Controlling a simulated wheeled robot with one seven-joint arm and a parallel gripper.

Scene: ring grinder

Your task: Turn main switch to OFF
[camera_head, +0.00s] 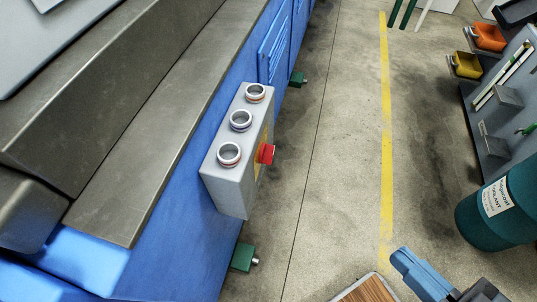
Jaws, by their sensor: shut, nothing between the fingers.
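The main switch is a red knob (266,154) on a yellow plate, on the right side face of a grey control box (231,187). The box is fixed to the blue side of the machine. The knob shows edge-on from above, and its ON and OFF marks cannot be read. My gripper (404,262) is at the bottom right, blue with dark parts behind it. It is shut and empty, well apart from the switch, to its lower right.
Three round ringed fittings (241,120) stand on the box top. Green machine feet (243,257) jut onto the floor. A dark green drum (496,216) and a rack with orange and yellow bins (466,65) stand at right. The floor (335,165) between is clear.

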